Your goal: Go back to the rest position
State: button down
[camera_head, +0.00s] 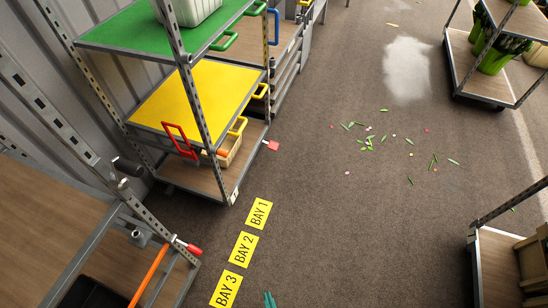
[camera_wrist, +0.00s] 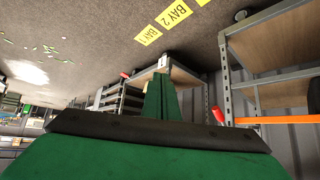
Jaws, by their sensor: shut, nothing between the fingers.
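My gripper (camera_wrist: 163,82) shows in the wrist view as two green fingers side by side, closed together with nothing between them. In the head view only the green fingertips (camera_head: 270,299) show, at the bottom edge over the floor, right of the BAY 3 sign. The rest of my arm is out of the head view. No tulip bunch is in the gripper.
A shelf trolley with a green shelf (camera_head: 150,30) and a yellow shelf (camera_head: 190,95) stands at the left. Yellow signs BAY 1 (camera_head: 259,213), BAY 2 and BAY 3 lie on the floor. Leaf scraps (camera_head: 365,140) litter open floor. Another trolley (camera_head: 505,262) stands lower right.

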jog(key=s+d+r+m+t+h, duration=0.1)
jog(key=s+r+t, duration=0.1)
jog(key=r, duration=1.2)
jog(key=s+d+r+m+t+h, duration=0.1)
jog(key=r+t, duration=0.3)
jog(key=r, duration=1.1)
jog(key=shift+s+m+t+h, duration=0.3)
jog(key=shift+s+m+t, duration=0.1)
jog(key=shift+s+m, duration=0.15)
jog(key=shift+a, duration=0.2)
